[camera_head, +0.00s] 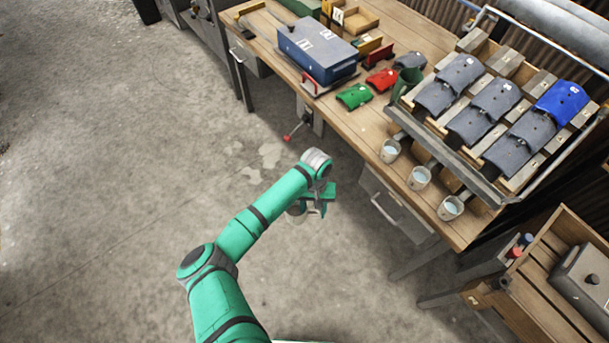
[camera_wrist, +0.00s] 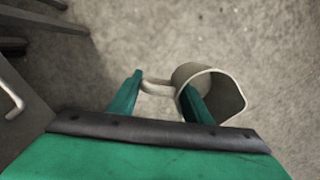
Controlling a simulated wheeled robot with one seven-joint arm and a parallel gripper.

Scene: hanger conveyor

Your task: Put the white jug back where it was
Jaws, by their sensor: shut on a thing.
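The white jug (camera_wrist: 225,88) looks pale grey-beige in the wrist view, its open mouth facing right and toward the camera. My gripper (camera_wrist: 160,98) is shut on it, with the jug's handle (camera_wrist: 157,88) between the fingers. The right finger covers part of the jug's side. In the head view my gripper (camera_head: 322,203) is held out over the concrete floor, in front of the workbench's edge. Only a small part of the jug (camera_head: 296,209) shows there, mostly hidden by my gripper.
The wooden workbench (camera_head: 408,33) carries three small cups (camera_head: 420,178) along its front edge, below a slanted rack with grey and blue curved pieces (camera_head: 560,103). A dark green vessel (camera_head: 406,84), a blue box (camera_head: 315,48) and green and red pieces stand farther left. A wooden crate (camera_head: 545,235) is at lower right.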

